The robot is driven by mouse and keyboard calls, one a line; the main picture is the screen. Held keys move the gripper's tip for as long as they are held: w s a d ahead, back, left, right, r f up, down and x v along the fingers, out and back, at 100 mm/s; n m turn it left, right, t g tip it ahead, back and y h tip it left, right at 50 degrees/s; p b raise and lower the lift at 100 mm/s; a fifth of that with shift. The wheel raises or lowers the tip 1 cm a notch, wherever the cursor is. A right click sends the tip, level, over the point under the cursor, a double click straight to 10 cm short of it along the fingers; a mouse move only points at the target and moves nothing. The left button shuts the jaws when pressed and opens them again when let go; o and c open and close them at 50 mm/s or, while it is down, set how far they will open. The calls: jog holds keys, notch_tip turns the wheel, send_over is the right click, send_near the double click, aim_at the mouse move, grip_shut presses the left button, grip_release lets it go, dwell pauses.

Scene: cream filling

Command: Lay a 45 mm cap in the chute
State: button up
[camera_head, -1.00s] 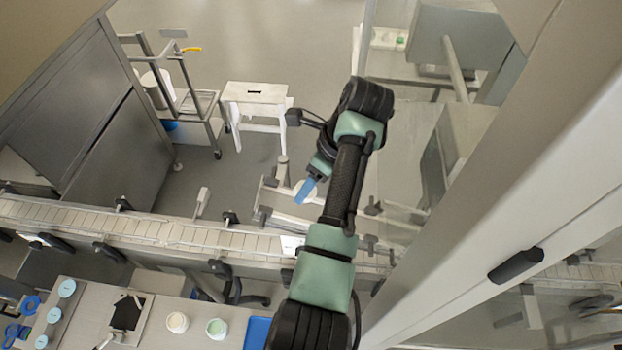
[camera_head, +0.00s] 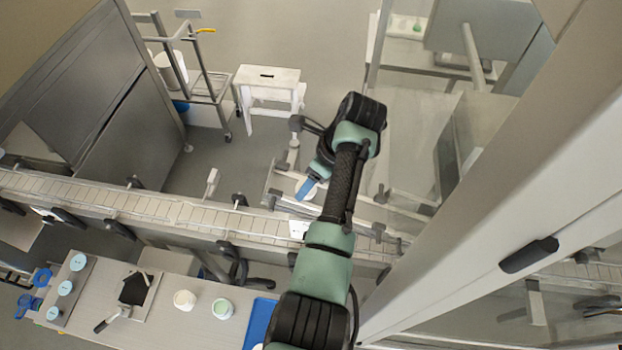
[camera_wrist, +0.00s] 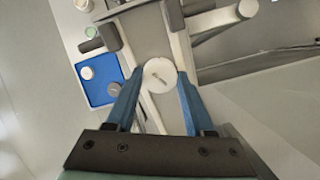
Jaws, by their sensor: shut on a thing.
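My gripper (camera_wrist: 159,80) has two blue fingers, shut on a white round cap (camera_wrist: 160,74) with a small grey mark at its middle. In the head view my gripper (camera_head: 307,188) is above the far side of the conveyor, and the cap (camera_head: 303,186) shows only partly beside the blue finger. A grey channel with pale side rails, seemingly the chute (camera_wrist: 150,38), lies below and beyond the cap in the wrist view. The cap overlaps it in the picture. I cannot tell the height between them. My arm hides part of this area in the head view.
A conveyor (camera_head: 150,207) crosses the head view. On the front bench are two tubs (camera_head: 184,300) (camera_head: 222,308), a blue tray (camera_head: 258,322) and several blue-topped pieces. A white stool (camera_head: 268,80) and a trolley stand behind. A pale post (camera_head: 480,210) rises at right.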

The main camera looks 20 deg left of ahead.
jog(key=o, duration=1.4)
jog(key=shift+c, duration=0.2)
jog(key=b+v, duration=0.1)
jog(key=v, duration=0.6)
jog(key=shift+r, duration=0.3)
jog(key=shift+d, duration=0.1)
